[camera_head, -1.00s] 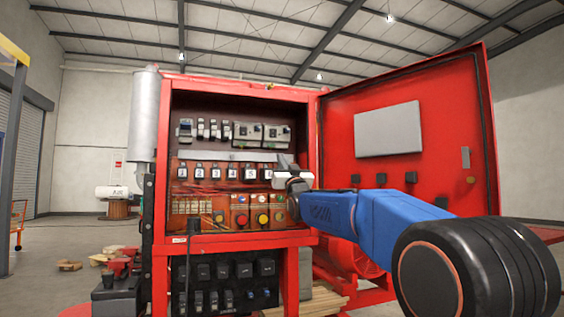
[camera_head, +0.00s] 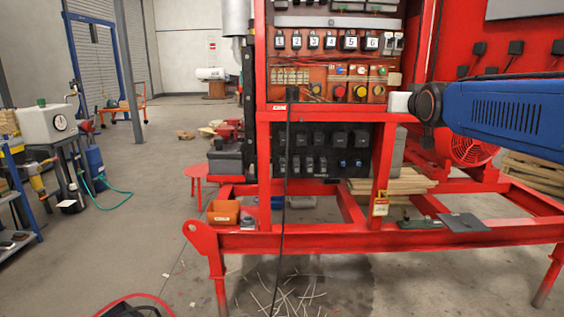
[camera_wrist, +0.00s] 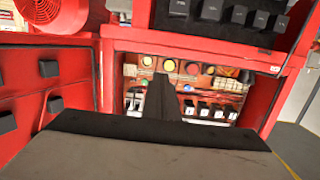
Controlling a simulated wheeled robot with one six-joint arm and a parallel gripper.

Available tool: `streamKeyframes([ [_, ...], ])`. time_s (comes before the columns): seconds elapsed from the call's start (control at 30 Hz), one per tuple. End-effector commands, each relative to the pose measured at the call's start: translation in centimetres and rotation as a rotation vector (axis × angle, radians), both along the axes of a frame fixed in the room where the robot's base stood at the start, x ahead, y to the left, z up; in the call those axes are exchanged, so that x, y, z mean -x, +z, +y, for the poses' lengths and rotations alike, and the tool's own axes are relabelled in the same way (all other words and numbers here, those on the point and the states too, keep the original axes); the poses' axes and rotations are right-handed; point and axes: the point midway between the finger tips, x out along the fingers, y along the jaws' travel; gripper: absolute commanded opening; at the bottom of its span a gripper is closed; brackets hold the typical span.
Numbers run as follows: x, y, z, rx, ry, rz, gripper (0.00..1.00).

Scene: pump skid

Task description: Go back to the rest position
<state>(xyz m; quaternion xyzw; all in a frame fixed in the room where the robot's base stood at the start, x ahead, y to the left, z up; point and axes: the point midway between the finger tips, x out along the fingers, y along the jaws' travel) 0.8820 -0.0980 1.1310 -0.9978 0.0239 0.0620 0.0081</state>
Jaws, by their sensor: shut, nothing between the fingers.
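My gripper (camera_head: 400,102) shows at the end of my blue arm in the head view, in front of the right edge of the red cabinet frame. Its fingers are shut with nothing between them. In the wrist view the gripper (camera_wrist: 160,98) is a dark block with a narrow tip pointing at the control panel, which appears upside down. The control panel (camera_head: 300,92) carries yellow, red and green buttons and a row of numbered modules above them.
The open red cabinet door (camera_head: 455,40) stands behind my arm. Black sockets (camera_head: 310,165) fill the panel below, and a cable hangs down to the floor. The red skid frame (camera_head: 330,241) crosses the front, with an orange bin (camera_head: 223,212) on it. Open floor lies left.

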Motion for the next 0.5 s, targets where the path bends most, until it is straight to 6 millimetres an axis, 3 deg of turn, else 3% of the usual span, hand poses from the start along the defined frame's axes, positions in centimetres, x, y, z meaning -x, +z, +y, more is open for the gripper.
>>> streamKeyframes([
  [0.03,2.2,-2.2,0.2,-0.002,0.0,0.06,0.0],
  [0.2,9.1,-10.1,0.8,-0.006,0.003,0.275,0.0],
  [0.5,22.3,-23.1,1.8,-0.01,0.019,0.625,0.0],
])
